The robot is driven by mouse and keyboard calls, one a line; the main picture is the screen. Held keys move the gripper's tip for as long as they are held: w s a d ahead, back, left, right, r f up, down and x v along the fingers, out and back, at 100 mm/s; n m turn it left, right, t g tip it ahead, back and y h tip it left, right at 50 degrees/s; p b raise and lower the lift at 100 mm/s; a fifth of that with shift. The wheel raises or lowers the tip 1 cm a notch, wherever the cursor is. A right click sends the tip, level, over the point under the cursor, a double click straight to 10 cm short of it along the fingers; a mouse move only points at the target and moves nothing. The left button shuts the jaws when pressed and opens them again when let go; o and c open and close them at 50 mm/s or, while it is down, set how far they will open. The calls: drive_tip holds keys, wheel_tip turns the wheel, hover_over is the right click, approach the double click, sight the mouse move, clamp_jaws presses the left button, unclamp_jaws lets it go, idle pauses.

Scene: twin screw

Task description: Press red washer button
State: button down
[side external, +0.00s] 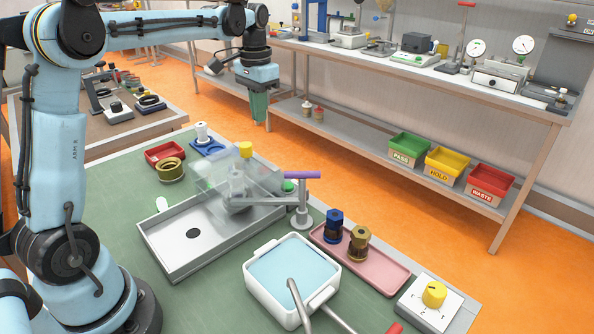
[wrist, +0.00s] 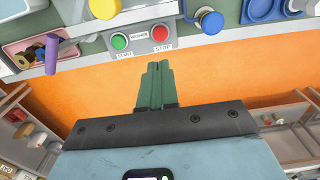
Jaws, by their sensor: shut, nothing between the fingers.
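In the wrist view the red button (wrist: 160,33) sits on a grey panel at the bench edge, above a STOP label. A green button (wrist: 120,41) is to its left, above a START label, with a washer label between them. In the side view the green button (side external: 289,186) shows beside the clear cover, while I cannot make out the red one. My gripper (side external: 258,119) points down, beyond the bench edge over the orange floor. Its green fingers (wrist: 160,66) are together and empty, apart from the red button and just below it in the wrist view.
A purple-topped lever (side external: 302,175) stands near the panel. A clear cover (side external: 215,180) leans over a metal tray (side external: 165,255). A yellow cap (side external: 245,149) rises behind it. A pink tray (side external: 385,272) and white basin (side external: 250,286) lie nearer. The floor under my gripper is clear.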

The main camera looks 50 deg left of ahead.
wheel_tip(320, 180, down, 13)
drive_tip(key=shift+f, duration=0.2)
idle(0.3)
drive_tip(key=shift+f, duration=1)
drive_tip(key=shift+r, duration=0.1)
wheel_tip(320, 180, up, 14)
drive_tip(key=shift+r, duration=0.2)
idle(0.5)
drive_tip(key=s+d+t, duration=0.1)
drive_tip(key=s+d, duration=0.1)
drive_tip(key=d, duration=0.1)
drive_tip(key=s+d+r+t, duration=0.1)
drive_tip(key=s+d, duration=0.1)
drive_tip(key=d, duration=0.1)
drive_tip(key=s+d+t, duration=0.1)
drive_tip(key=s+d, duration=0.2)
drive_tip(key=shift+r+t+y, duration=0.2)
drive_tip(key=shift+t+y, duration=0.1)
drive_tip(key=s+d+f+t, duration=0.3)
drive_tip(key=s+d+f, duration=0.2)
drive_tip(key=s, duration=0.2)
drive_tip(key=shift+s+d+t, duration=0.2)
drive_tip(key=shift+d+t, duration=0.05)
drive_tip(key=shift+t, duration=0.05)
